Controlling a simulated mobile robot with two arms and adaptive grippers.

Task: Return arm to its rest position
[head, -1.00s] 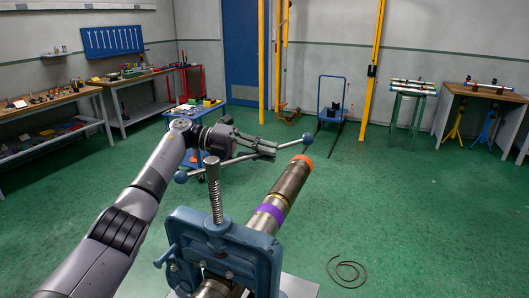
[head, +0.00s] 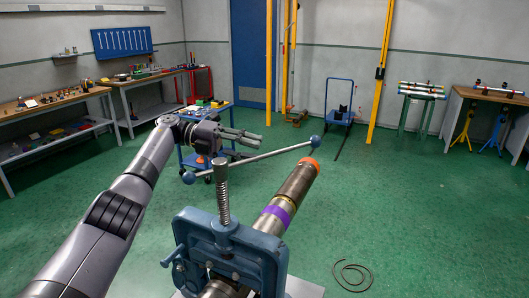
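My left arm comes in from the lower left, and its grey gripper (head: 259,141) is above and behind the vise's handle bar, pointing right. Its two fingers show a narrow gap with nothing between them; it looks open and clear of the bar. The blue pipe vise (head: 232,250) stands at the bottom centre with an upright screw (head: 222,190). Its slanted handle bar (head: 255,162) has a blue ball at each end. A metal pipe (head: 295,188) with a purple band and an orange end runs through the vise. My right gripper is not in view.
A blue cart (head: 205,160) stands behind the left arm. Workbenches (head: 55,100) line the left wall. A blue trolley (head: 340,105) and yellow posts (head: 377,75) are at the back. A coiled cable (head: 353,277) lies on the floor at right. The green floor there is otherwise open.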

